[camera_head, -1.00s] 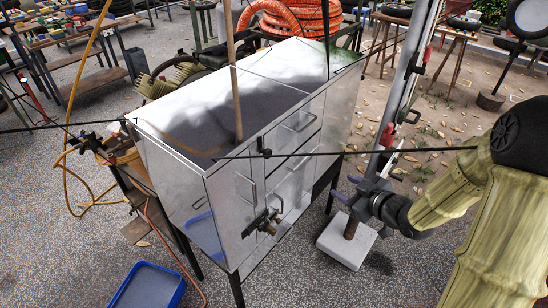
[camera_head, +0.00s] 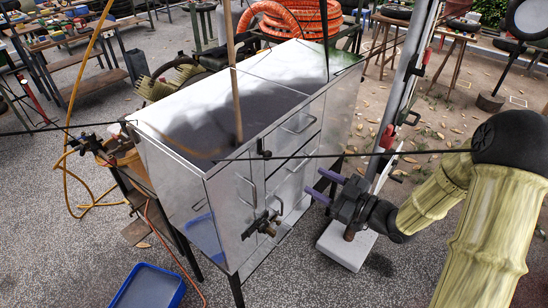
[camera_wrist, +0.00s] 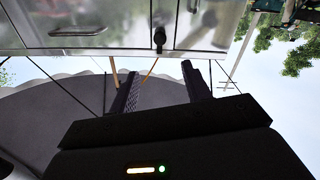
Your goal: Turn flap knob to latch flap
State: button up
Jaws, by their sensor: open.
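A metal cart (camera_head: 225,120) with a grey top stands in the middle of the head view. A small dark knob (camera_head: 264,153), which looks like the flap knob, sits on the top front edge. In the wrist view a black knob (camera_wrist: 158,38) shows on the cart face, beyond the fingers. I cannot tell which way it is turned. My gripper (camera_head: 316,183) is open and empty, to the right of the cart front and apart from it. Its two dark fingers also show in the wrist view (camera_wrist: 160,82), parted and short of the knob.
A brass valve (camera_head: 262,225) and handles stick out from the cart front. A thin dark line runs across the view near the knob. A blue tray (camera_head: 150,288) lies on the ground, and an orange hose coil (camera_head: 292,18) is behind the cart.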

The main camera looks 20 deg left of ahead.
aim_at(269, 156)
jog(key=p+x, duration=0.3)
jog(key=x, duration=1.2)
jog(key=shift+p, duration=0.3)
jog(key=c, duration=1)
